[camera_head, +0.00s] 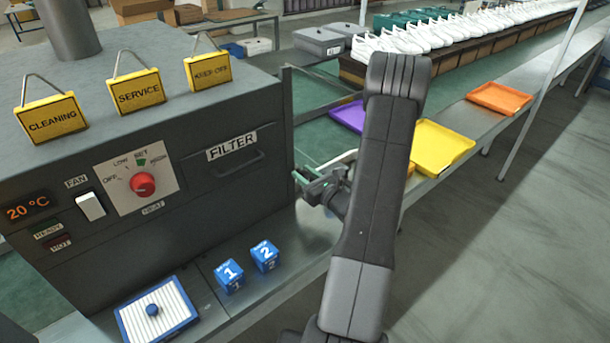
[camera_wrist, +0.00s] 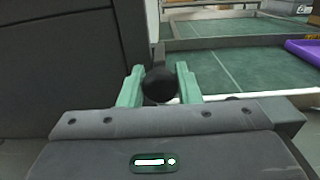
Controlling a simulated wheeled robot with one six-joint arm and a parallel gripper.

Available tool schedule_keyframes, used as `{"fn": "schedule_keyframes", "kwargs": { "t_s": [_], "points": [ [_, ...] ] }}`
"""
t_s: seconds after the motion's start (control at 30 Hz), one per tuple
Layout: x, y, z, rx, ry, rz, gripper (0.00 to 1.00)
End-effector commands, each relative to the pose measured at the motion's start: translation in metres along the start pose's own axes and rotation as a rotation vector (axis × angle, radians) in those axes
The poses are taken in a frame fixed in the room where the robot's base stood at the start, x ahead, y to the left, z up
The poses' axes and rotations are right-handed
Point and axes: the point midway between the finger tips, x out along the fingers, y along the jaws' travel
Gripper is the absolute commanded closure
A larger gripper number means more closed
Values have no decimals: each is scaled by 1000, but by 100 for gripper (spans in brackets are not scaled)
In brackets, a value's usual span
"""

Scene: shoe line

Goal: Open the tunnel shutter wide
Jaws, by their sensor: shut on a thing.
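My gripper (camera_head: 312,182) is at the right end of the grey machine, low beside its side wall. In the wrist view its two green fingers (camera_wrist: 159,82) are closed on a round black knob (camera_wrist: 158,87). The knob looks like the shutter's handle, but what it is fixed to is hidden behind the gripper. The tunnel shutter itself cannot be made out clearly in the head view; my arm and the machine's corner cover that area. The grey machine (camera_head: 215,190) has a FILTER drawer and a heat dial on its front.
A conveyor with green belt runs to the back right, with white shoes (camera_head: 440,35) along it. A purple tray (camera_head: 347,116), a yellow tray (camera_head: 441,147) and an orange tray (camera_head: 499,98) lie beside it. Two blue numbered cubes (camera_head: 229,275) stand on the front ledge.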

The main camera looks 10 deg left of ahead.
Motion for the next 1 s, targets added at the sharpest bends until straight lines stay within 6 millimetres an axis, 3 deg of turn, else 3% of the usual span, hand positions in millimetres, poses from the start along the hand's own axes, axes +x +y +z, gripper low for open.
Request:
{"fn": "schedule_keyframes", "kwargs": {
  "t_s": [0.23, 0.7, 1.0],
  "points": [
    [0, 0, 23, -4, -2, 1, 100],
    [0, 0, 145, -6, -4, 1, 100],
    [0, 0, 186, -2, -3, 1, 100]
  ]
}}
